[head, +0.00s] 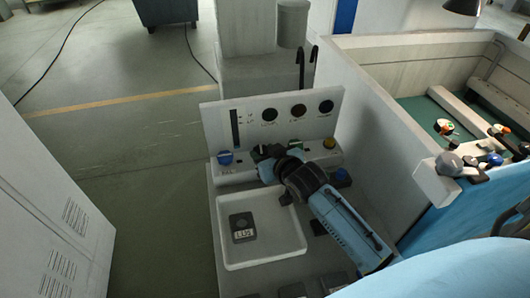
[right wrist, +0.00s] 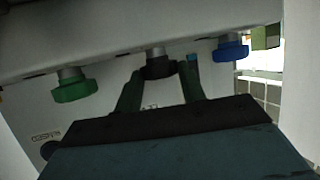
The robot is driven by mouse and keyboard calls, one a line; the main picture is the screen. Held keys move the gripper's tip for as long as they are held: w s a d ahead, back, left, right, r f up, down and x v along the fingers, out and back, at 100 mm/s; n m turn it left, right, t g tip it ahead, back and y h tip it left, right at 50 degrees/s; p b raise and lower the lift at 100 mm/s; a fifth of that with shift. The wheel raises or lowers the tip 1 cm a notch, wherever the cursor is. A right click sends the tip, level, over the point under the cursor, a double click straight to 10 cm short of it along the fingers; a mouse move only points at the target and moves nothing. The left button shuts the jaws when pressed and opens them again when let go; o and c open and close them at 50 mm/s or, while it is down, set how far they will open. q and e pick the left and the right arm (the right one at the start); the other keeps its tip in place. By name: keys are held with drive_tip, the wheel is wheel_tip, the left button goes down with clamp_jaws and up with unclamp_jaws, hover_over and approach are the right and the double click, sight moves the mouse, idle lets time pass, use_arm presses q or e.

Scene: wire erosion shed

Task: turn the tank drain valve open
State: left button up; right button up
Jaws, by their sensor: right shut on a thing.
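A small control panel (head: 325,125) stands at the middle of the head view, with a row of knobs along its lower ledge. My right gripper (head: 268,163) reaches it from the lower right and covers part of the row. In the right wrist view, the gripper (right wrist: 160,76) is shut on a dark knob (right wrist: 157,69), with one finger on each side. A green knob (right wrist: 73,90) and a blue knob (right wrist: 231,50) flank it. The blue knob also shows in the head view (head: 225,158). I cannot read which label belongs to the held knob. My left gripper is out of view.
A white tray (head: 295,252) lies below the knobs, holding a small dark box (head: 242,224). A yellow button (head: 329,143) is at the row's right end. A large open tank (head: 385,98) stands to the right and a grey cabinet (head: 45,215) to the left. Floor between is clear.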

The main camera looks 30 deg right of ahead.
drive_tip(key=shift+r+n+y+p, duration=0.1)
drive_tip(key=shift+n+y+p, duration=0.3)
drive_tip(key=shift+y, duration=0.1)
drive_tip(key=shift+d+n+y+p, duration=0.1)
drive_tip(key=shift+n+y+p, duration=0.3)
drive_tip(key=shift+y, duration=0.1)
drive_tip(key=o, duration=1)
drive_tip(key=shift+c, duration=0.2)
drive_tip(key=v, duration=1.3)
drive_tip(key=shift+r, duration=0.1)
drive_tip(key=shift+s, duration=0.1)
